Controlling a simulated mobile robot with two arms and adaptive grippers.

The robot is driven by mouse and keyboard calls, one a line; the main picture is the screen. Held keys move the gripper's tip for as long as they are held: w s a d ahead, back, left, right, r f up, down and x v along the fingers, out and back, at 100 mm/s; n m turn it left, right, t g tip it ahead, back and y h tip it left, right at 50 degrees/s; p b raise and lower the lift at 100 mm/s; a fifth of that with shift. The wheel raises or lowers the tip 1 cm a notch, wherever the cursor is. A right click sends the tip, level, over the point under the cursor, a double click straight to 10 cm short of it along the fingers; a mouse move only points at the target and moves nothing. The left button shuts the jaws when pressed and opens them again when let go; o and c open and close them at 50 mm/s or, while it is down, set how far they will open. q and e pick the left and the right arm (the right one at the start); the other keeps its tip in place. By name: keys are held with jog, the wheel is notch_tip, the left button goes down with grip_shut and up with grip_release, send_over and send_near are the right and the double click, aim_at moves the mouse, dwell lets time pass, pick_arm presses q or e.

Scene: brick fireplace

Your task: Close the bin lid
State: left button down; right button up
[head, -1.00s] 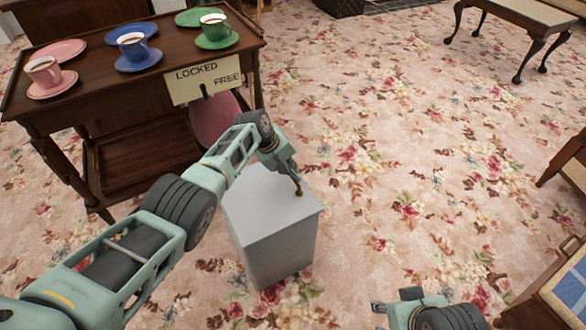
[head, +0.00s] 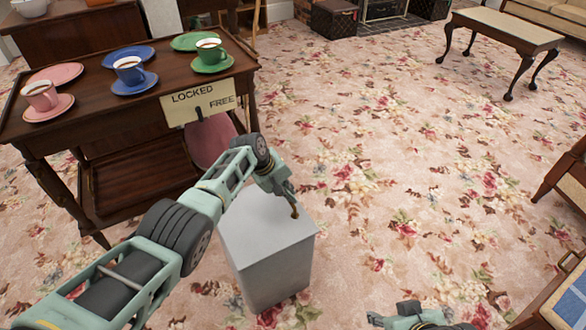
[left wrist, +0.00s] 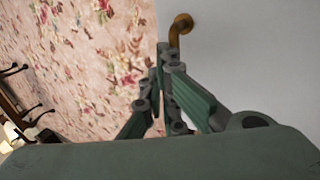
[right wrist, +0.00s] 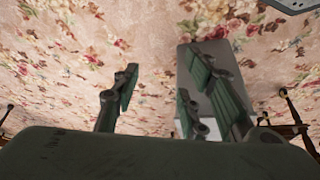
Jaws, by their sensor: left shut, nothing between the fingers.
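The bin (head: 268,262) is a pale grey box standing on the carpet beside the cart. Its flat top (head: 262,222) looks level and covers it; I see no opening. A small brass hook-like piece (head: 295,211) shows near the right side of the top, and also in the left wrist view (left wrist: 180,28). My left gripper (head: 288,194) is shut and empty, over the top close to the brass piece; I cannot tell if they touch. My right gripper (right wrist: 160,80) is open and empty; in the head view only part of it shows at the bottom edge.
A dark wooden cart (head: 140,178) at left bears cups, saucers and plates. A sign (head: 198,103) reading LOCKED and FREE hangs at its edge, with a pink rounded thing (head: 211,140) behind. A low table (head: 505,32) stands at back right. The flowered carpet between is clear.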

pick_arm(q)
jog(key=shift+d+r+p, duration=0.1)
jog(key=shift+r+p, duration=0.5)
jog(key=shift+r, duration=0.35)
jog(key=shift+w+d, duration=0.1)
notch_tip(320, 180, up, 11)
jog(key=w+d+p, duration=0.1)
jog(key=d+p, duration=0.1)
jog(key=p, duration=0.4)
jog(key=shift+r, duration=0.15)
pick_arm(e)
jog(key=s+d+f+g, duration=0.1)
jog(key=s+f, duration=0.3)
jog(key=f, duration=1.6)
jog(key=shift+d+g, duration=0.2)
jog(key=shift+g, duration=0.6)
